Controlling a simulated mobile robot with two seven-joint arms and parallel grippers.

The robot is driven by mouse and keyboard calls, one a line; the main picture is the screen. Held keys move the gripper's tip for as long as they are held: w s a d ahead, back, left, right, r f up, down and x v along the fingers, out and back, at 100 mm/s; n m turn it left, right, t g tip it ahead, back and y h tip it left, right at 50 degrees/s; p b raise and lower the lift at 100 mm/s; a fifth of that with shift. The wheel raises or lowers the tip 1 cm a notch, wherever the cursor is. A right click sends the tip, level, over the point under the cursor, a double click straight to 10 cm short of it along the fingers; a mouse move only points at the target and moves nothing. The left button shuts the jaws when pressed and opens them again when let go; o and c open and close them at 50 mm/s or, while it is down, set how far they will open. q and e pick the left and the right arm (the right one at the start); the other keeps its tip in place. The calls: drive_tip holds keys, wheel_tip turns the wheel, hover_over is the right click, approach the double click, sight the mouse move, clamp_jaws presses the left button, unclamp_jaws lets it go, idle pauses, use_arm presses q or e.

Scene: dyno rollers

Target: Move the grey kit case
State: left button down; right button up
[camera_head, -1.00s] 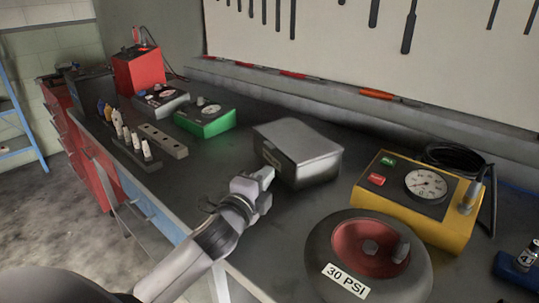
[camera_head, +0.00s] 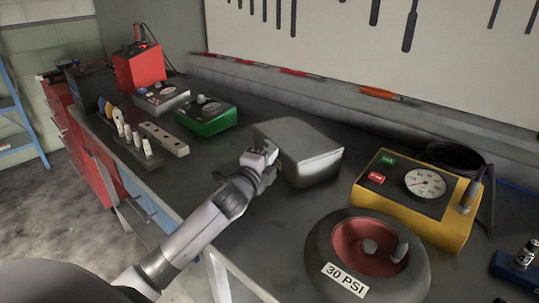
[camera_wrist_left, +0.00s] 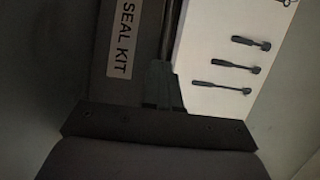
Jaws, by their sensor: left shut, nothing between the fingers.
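The grey kit case (camera_head: 306,145) is a closed metal box standing on the dark workbench, in the middle of the head view. My left gripper (camera_head: 264,163) is shut and empty, right at the case's left front side. It covers the label side of the case in the head view; I cannot tell whether it touches. In the left wrist view, the case's dark side (camera_wrist_left: 95,70) with its "SEAL KIT" label fills the upper left, close to my shut fingers (camera_wrist_left: 163,80). My right gripper is not in view.
A yellow gauge box (camera_head: 415,200) stands to the right of the case. A round "30 PSI" tyre piece (camera_head: 322,255) lies in front. A green device (camera_head: 207,118) and a row of small bottles (camera_head: 132,145) stand to the left. A low ledge (camera_head: 320,95) runs behind.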

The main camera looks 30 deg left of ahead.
use_arm(q)
drive_tip(key=shift+w+a, duration=0.9)
drive_tip(key=shift+a, duration=0.3)
drive_tip(key=shift+d, duration=0.1)
